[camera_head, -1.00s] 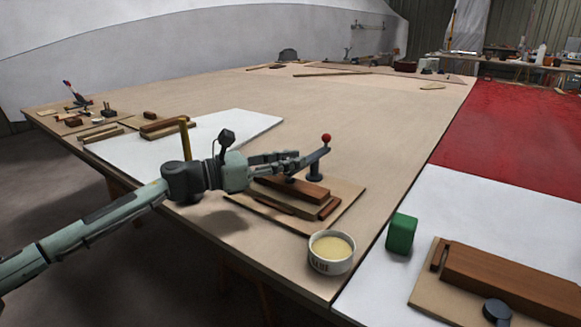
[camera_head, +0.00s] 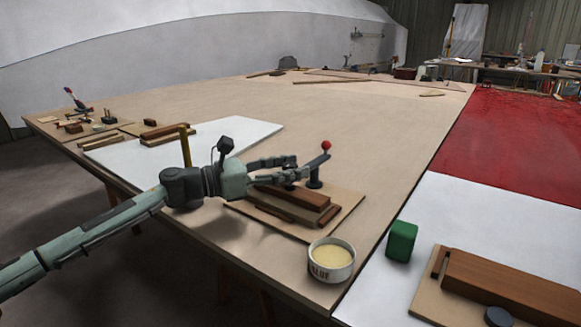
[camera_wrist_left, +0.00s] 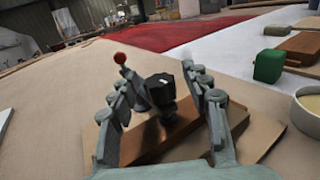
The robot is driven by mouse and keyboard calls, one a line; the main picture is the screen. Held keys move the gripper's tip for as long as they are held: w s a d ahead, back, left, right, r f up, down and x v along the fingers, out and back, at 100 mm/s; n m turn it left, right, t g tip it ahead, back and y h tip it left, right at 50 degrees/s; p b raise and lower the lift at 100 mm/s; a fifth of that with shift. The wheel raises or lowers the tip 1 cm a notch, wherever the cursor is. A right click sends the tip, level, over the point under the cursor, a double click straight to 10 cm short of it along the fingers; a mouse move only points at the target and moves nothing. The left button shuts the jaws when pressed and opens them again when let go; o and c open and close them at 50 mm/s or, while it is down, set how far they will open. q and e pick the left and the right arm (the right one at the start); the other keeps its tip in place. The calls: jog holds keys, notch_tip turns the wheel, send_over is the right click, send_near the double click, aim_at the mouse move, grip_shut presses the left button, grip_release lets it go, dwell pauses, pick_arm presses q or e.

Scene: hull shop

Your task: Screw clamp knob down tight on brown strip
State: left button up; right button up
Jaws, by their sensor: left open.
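My left gripper (camera_head: 300,168) is open above a wooden board (camera_head: 345,203) on the table. Its two fingers stand apart, on either side of a black clamp knob (camera_wrist_left: 160,90) in the left wrist view. I cannot tell whether either finger touches it. Under the knob lies a brown strip (camera_head: 304,194) on a paler wooden block, and the strip also shows in the left wrist view (camera_wrist_left: 150,145). A dark clamp post (camera_head: 314,178) with an arm and a red ball (camera_head: 326,146) stands just beyond the fingertips. The fingers partly hide the knob in the head view. My right gripper is not in view.
A bowl of pale stuff (camera_head: 331,260) stands near the table's front edge. A green block (camera_head: 401,241) and a second board with a brown block (camera_head: 510,290) lie on the white sheet at right.

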pick_arm(q)
jog(key=v, duration=1.2)
